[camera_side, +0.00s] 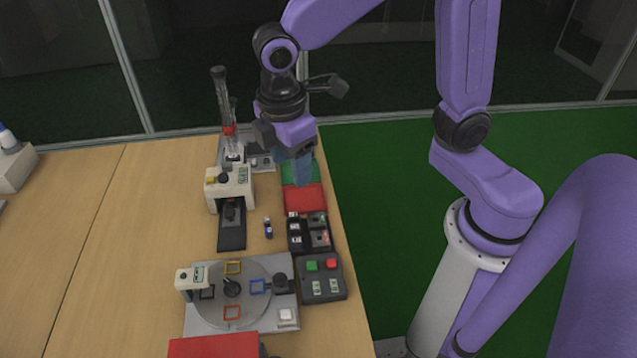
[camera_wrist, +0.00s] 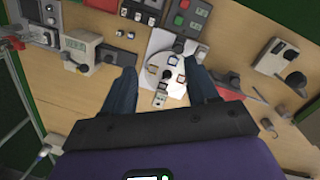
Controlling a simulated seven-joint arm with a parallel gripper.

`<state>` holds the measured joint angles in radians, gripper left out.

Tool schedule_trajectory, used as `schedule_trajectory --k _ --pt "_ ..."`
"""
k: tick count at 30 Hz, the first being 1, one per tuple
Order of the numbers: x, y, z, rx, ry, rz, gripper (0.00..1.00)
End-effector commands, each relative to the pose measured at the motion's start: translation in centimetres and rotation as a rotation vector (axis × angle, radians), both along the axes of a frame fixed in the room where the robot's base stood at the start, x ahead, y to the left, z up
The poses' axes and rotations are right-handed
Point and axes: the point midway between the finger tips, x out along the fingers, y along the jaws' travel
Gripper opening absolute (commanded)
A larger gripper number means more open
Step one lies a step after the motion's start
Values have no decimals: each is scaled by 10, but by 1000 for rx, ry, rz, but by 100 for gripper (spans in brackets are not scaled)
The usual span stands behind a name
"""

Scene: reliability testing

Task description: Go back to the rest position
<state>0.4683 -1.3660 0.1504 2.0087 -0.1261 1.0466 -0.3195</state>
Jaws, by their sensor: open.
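My gripper (camera_side: 297,162) hangs from the purple arm above the back right part of the wooden table, over the green and red pads. Its fingers point down. In the wrist view my gripper (camera_wrist: 165,92) shows two dark blue fingers spread wide apart, with nothing held between them. The round turntable station (camera_wrist: 153,76) lies far below, seen through the gap between the fingers. No rest position marker can be seen.
A tall clear tube stand (camera_side: 222,110) rises just left of my gripper. A white device (camera_side: 230,185) with a dark slide stands in front of it. The turntable plate (camera_side: 240,312), a button box (camera_side: 320,278) and a red block (camera_side: 214,346) are nearer. The table's left part is mostly clear.

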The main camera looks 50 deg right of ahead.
Motion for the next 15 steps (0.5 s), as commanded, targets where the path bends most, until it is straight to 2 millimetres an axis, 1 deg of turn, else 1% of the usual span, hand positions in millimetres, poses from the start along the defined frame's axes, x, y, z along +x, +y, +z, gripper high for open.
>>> schedule_trajectory --k 1,3,9,12,15 --pt "-18 -11 3 18 -2 -15 59" --pt "-41 -25 4 41 -1 -41 59" --pt "-105 -67 1 102 10 -118 59" --pt "-129 -84 -2 125 16 -147 59" --pt "-146 -96 -6 139 22 -170 59"
